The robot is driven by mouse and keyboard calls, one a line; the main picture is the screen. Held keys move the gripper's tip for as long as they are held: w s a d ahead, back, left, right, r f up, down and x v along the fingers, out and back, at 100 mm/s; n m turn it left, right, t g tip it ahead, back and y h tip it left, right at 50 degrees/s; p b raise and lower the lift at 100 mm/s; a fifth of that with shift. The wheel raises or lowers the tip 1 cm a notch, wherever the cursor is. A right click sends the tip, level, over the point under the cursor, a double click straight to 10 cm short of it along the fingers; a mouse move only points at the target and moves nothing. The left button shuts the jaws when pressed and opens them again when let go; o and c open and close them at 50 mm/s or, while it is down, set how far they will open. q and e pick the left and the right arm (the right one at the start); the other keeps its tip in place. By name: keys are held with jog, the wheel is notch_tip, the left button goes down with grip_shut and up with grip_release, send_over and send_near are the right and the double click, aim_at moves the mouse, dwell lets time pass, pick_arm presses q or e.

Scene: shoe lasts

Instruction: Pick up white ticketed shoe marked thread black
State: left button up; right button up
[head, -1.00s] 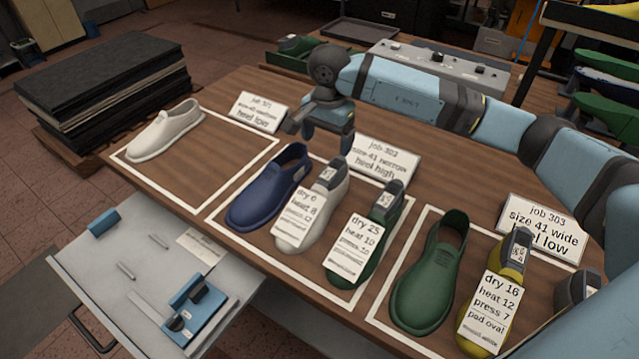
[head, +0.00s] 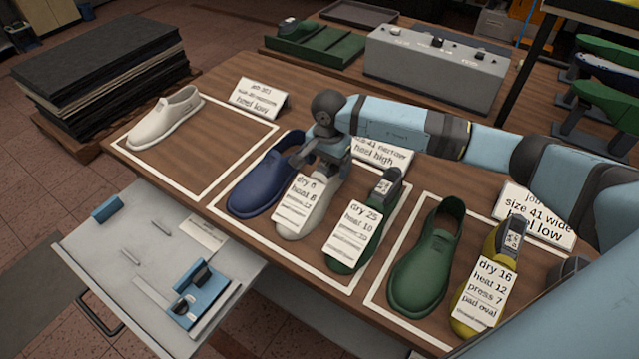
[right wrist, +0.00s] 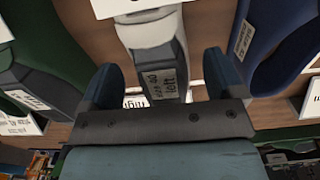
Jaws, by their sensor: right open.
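The white ticketed shoe (head: 321,201) stands in the middle white-outlined area, between a blue shoe and a dark green ticketed shoe. Its ticket (head: 297,205) reads dry 6, heat 8 and a press line; the smallest line is too small to read. My right gripper (head: 322,165) is open over its heel end and hides that part in the head view. In the right wrist view my right gripper (right wrist: 163,85) has the white shoe's grey labelled heel block (right wrist: 162,75) between its spread fingers; contact cannot be told. My left gripper is not in view.
The blue shoe (head: 262,180) and green ticketed shoe (head: 357,222) stand close on either side. A plain green shoe (head: 425,262) and yellow ticketed shoe (head: 487,285) are at right. The job 302 sign (head: 385,155) is behind. An open drawer (head: 130,262) juts out front left.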

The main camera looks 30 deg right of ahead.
notch_tip(320, 180, down, 2)
jog(key=c, duration=1.3)
jog(key=shift+w+r, duration=0.1)
jog(key=shift+c, duration=0.9)
